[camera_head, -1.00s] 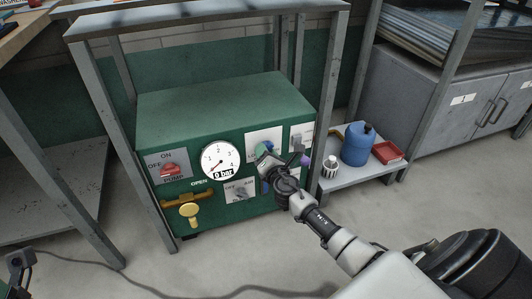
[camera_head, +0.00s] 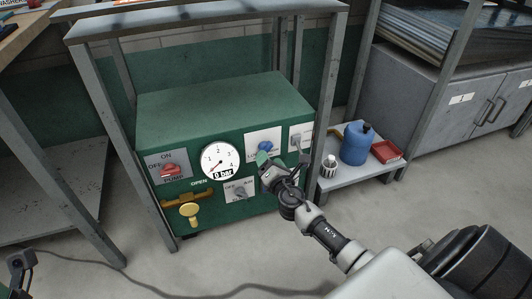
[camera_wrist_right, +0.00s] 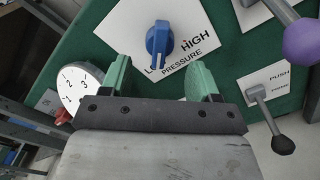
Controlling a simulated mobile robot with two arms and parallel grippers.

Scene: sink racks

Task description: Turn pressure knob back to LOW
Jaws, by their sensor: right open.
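The blue pressure knob (camera_wrist_right: 160,40) sits on a white plate marked LOW, HIGH and PRESSURE (camera_wrist_right: 196,18) in the right wrist view. Its handle points down toward the partly hidden LOW label. In the head view the knob (camera_head: 264,146) shows just above my right gripper (camera_head: 263,159). In the wrist view my right gripper (camera_wrist_right: 160,80) is open, with its green fingertips apart, below the knob and not around it. The gauge (camera_head: 220,160) reads 0 bar.
The green panel also carries a red pump switch (camera_head: 171,170), a yellow valve (camera_head: 188,208) and a small grey switch (camera_head: 239,193). Right of the knob are a purple ball lever (camera_wrist_right: 302,42) and a black-tipped lever (camera_wrist_right: 283,145). A blue canister (camera_head: 356,146) stands on the shelf.

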